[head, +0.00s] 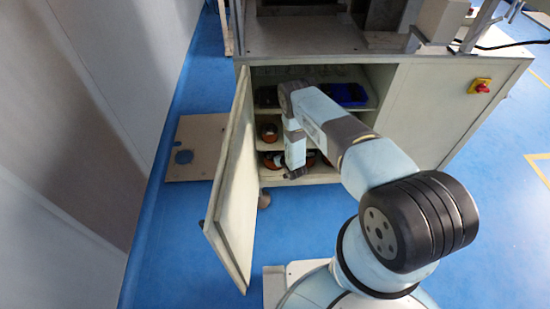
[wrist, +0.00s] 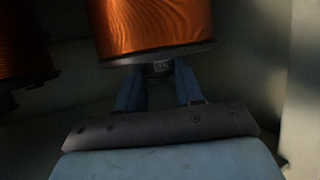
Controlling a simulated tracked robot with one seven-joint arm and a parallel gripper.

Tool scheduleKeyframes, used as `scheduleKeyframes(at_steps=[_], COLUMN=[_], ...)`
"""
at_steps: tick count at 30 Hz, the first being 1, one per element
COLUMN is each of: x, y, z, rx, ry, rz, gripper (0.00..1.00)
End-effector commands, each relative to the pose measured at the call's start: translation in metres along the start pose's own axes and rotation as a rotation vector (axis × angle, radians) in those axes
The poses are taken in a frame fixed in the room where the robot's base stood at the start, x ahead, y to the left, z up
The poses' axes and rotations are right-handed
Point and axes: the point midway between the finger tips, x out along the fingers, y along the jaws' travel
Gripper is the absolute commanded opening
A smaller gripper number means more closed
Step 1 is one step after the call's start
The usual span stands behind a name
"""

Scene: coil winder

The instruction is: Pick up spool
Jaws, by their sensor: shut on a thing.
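A spool (wrist: 155,25) wound with copper-orange wire, with a dark flange, fills the top middle of the wrist view. My gripper (wrist: 158,75) has its two blue fingers on either side of a small stub at the spool's flange, shut on it. The spool's far end is cut off by the frame. In the head view my gripper reaches into the open cabinet (head: 245,72) at its lower shelf; the arm hides its fingertips and the held spool cannot be told apart there.
Another copper spool (wrist: 22,42) stands close at left. Orange spools also sit on the middle shelf (head: 268,132) and lower shelf (head: 272,160). A blue bin (head: 347,93) is on the upper shelf. The open cabinet door (head: 236,185) stands left of my arm; a board (head: 197,148) lies beyond it.

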Motion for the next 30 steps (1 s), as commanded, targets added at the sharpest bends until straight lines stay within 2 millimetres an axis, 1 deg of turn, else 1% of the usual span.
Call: scheduleKeyframes(at_steps=[1,9,10,30], x=[0.0,-0.0005,-0.0005,-0.0006], y=[0.0001,0.0017,0.0018,0.0019], z=[0.0,0.0002,0.0002,0.0003], rx=[0.0,0.001,0.001,0.001], ry=[0.0,0.0,0.0,0.0], rz=[0.0,0.002,0.002,0.002], gripper=[0.28,0.02,0.0,0.0])
